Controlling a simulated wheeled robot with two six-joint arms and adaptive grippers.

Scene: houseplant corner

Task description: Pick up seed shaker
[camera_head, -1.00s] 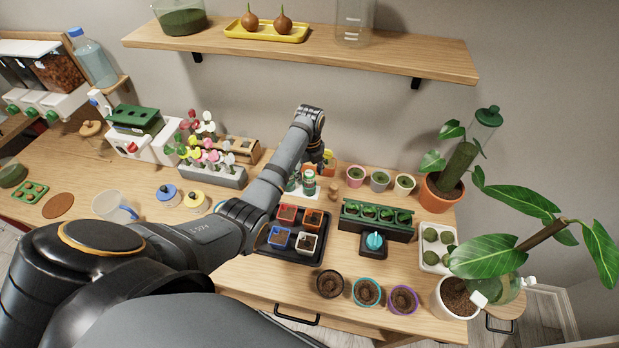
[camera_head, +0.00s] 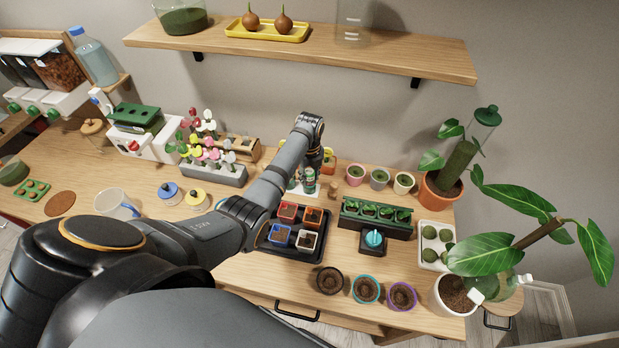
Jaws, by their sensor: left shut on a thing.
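My left arm reaches in from the left over the table, and its left gripper (camera_head: 312,162) points down at the back middle. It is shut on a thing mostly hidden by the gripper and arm. Small bottle-like shakers with green and reddish parts stand close together there; the clearest, a seed shaker (camera_head: 309,182), is just below the gripper. I cannot tell which one the jaws hold, or whether it is lifted. A white tray (camera_head: 293,190) shows partly beneath them. My right gripper is not in view.
A black tray (camera_head: 268,246) with several small square pots lies in front of the gripper. Small round pots (camera_head: 379,178) and a green-celled planter (camera_head: 375,216) are to the right. A block of colourful flower markers (camera_head: 213,172) stands left. A shelf (camera_head: 330,52) hangs above.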

